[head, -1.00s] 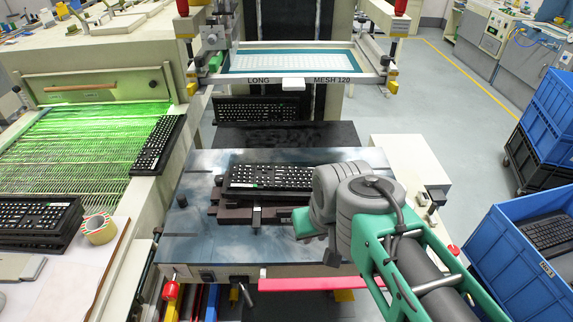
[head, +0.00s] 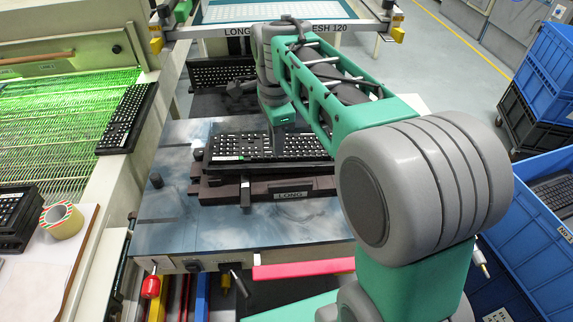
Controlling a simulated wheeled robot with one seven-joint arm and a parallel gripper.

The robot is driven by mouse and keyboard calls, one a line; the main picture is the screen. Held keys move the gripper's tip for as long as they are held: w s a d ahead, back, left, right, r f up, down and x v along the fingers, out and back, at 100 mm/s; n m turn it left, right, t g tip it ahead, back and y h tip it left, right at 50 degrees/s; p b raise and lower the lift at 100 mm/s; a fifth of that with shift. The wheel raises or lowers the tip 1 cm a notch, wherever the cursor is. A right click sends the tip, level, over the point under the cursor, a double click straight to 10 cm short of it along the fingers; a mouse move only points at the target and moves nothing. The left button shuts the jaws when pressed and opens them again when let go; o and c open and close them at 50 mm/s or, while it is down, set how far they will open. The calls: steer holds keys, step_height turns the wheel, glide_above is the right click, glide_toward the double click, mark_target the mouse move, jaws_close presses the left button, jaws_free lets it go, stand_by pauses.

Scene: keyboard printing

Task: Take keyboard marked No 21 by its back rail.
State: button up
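The fixture's front plate reads LONG. A small pale tag shows at the keyboard's front left, but its number is too small to read. My gripper (head: 277,138) points down over the back part of this keyboard, right of its middle. My arm hides much of the gripper and some of the keyboard's right side. I cannot tell whether the fingers touch the back rail, or whether they are open or shut.
Another keyboard (head: 208,73) lies behind the fixture, below the printing screen frame (head: 215,29). More keyboards lie on the green-lit dryer's edge (head: 127,118), at the far left (head: 15,213) and in a blue crate (head: 532,226). A tape roll (head: 62,220) sits at left.

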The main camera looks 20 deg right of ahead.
mark_target(278, 166)
steer(key=shift+w+a+f+m, duration=0.1)
steer(key=shift+w+f+m, duration=0.8)
steer(key=shift+m, duration=0.3)
steer(key=shift+f, duration=0.35)
steer(key=f, duration=0.6)
steer(key=shift+s+d+f, duration=0.2)
steer(key=shift+d+f, duration=0.15)
steer(key=shift+d, duration=0.05)
jaws_close()
